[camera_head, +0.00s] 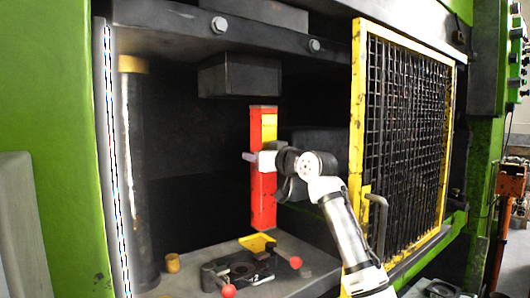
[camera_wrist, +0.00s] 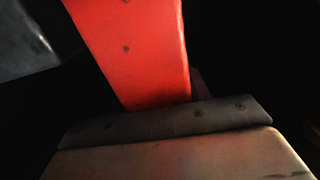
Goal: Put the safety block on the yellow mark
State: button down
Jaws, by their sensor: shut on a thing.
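The safety block (camera_head: 263,195) is a tall red column with a yellow patch near its top. It stands upright in the head view, inside the press opening. My gripper (camera_head: 262,160) is shut on its upper middle part. The yellow mark (camera_head: 257,242) lies on the press bed, below the block's lower end, which seems to be above the mark; the exact gap is hard to tell. In the wrist view the red block (camera_wrist: 135,50) fills the upper middle, with a dark gripper finger (camera_wrist: 170,122) across its lower end.
The dark upper tool (camera_head: 252,75) hangs above the block. The die (camera_head: 238,270) with red-knobbed handles sits in front of the mark. A small brass cylinder (camera_head: 173,263) stands at left. A yellow-framed mesh gate (camera_head: 405,130) is open on the right, close to my arm.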

jog(key=shift+w+a+f+b, duration=0.3)
jog(key=shift+w+f, duration=0.1)
jog(key=shift+f, duration=0.4)
jog(key=shift+w+a+f+b, duration=0.25)
jog(key=shift+w+f+b, duration=0.1)
jog(key=shift+f, duration=0.4)
jog(key=shift+w+a+f+b, duration=0.3)
jog(key=shift+w+f, duration=0.1)
jog(key=shift+f, duration=0.4)
jog(key=shift+s+f, duration=0.1)
jog(key=shift+f, duration=0.2)
jog(key=c, duration=0.6)
grip_release()
jog(key=shift+d+f, duration=0.1)
